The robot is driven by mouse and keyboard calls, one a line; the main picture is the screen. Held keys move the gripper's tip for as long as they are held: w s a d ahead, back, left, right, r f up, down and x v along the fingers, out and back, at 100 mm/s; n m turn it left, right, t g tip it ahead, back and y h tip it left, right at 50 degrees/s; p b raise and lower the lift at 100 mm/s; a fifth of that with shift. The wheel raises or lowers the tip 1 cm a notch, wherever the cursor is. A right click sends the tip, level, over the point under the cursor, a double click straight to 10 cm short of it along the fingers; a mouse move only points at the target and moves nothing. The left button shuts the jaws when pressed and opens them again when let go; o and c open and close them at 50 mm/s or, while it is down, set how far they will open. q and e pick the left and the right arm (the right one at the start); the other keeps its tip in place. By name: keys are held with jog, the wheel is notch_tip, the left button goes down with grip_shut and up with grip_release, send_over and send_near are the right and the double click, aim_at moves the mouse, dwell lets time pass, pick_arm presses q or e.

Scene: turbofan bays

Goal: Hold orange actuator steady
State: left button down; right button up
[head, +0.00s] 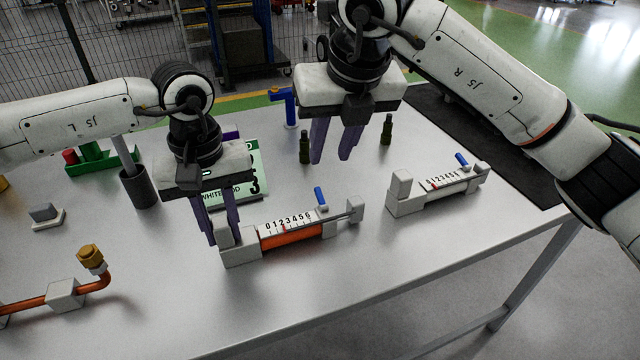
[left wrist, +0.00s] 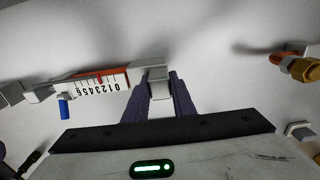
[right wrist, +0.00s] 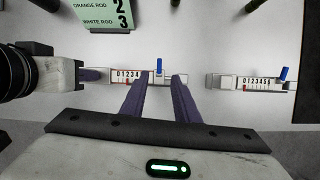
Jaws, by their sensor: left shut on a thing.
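The orange actuator (head: 290,239) lies on the table with a numbered scale, a red mark and a blue lever (head: 321,197) near its right end. My left gripper (head: 223,240) points down and is shut on the pale block at the actuator's left end. The left wrist view shows that block (left wrist: 158,84) between the fingers and the scale (left wrist: 98,84) to the left. My right gripper (head: 331,158) is open and empty, above and behind the actuator. In the right wrist view the blue lever (right wrist: 159,66) appears between its fingers (right wrist: 157,85).
A white actuator (head: 440,187) with its own scale and blue lever stands to the right. A green card (head: 250,172), partly hidden, reads orange rod 2, white rod 3 in the right wrist view. Dark green bottle-like pieces (head: 305,148) and a copper pipe (head: 30,302) stand nearby. The front table is clear.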

aim_at(319, 191)
jog(key=shift+n, duration=0.6)
jog(key=x, duration=1.2)
jog(key=shift+s, duration=0.15)
jog(key=shift+c, duration=0.4)
grip_shut()
